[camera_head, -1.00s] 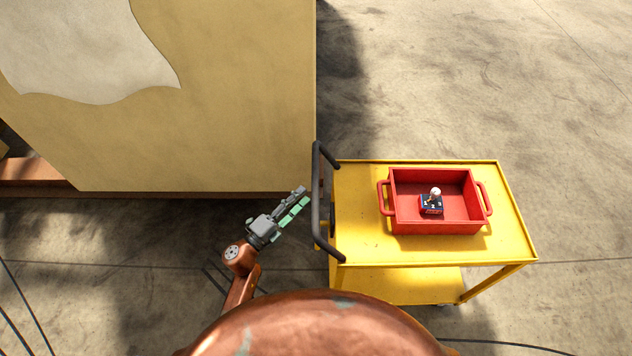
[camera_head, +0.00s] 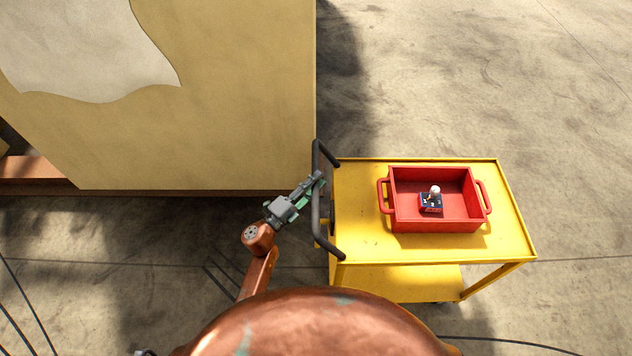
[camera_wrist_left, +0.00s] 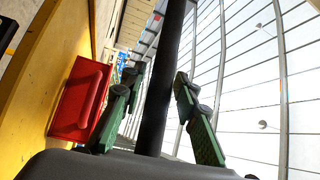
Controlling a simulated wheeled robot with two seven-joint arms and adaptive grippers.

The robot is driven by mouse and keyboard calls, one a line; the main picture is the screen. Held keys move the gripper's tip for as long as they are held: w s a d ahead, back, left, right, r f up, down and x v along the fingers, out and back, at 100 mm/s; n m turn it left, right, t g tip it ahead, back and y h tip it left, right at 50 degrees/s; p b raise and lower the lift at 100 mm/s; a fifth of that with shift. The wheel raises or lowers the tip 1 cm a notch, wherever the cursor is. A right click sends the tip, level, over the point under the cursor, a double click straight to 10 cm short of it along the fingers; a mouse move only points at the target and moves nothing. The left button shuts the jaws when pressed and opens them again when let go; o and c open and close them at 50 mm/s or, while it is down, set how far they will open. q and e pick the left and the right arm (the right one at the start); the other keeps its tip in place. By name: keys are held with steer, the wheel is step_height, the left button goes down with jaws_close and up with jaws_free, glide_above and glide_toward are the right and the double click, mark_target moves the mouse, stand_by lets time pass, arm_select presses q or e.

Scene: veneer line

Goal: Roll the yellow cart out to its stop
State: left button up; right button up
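The yellow cart (camera_head: 360,240) stands to the right of the veneer-coloured block, with its black handle (camera_head: 316,205) on its left side. My left gripper (camera_head: 316,184) is at the upper part of this handle. In the left wrist view, the handle bar (camera_wrist_left: 164,80) passes between the two green-padded fingers of my left gripper (camera_wrist_left: 158,90). The fingers are spread to either side of the bar and look open, not clamped. My right gripper is not in view.
A red tray (camera_head: 400,222) on the cart top holds a small blue-and-red item with a white knob (camera_head: 432,202). A large tan block (camera_head: 240,130) stands close left of the handle. Concrete floor (camera_head: 570,110) is clear behind and right of the cart.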

arm_select(q)
jaws_close()
steer(key=shift+a, duration=0.1)
stand_by(0.4)
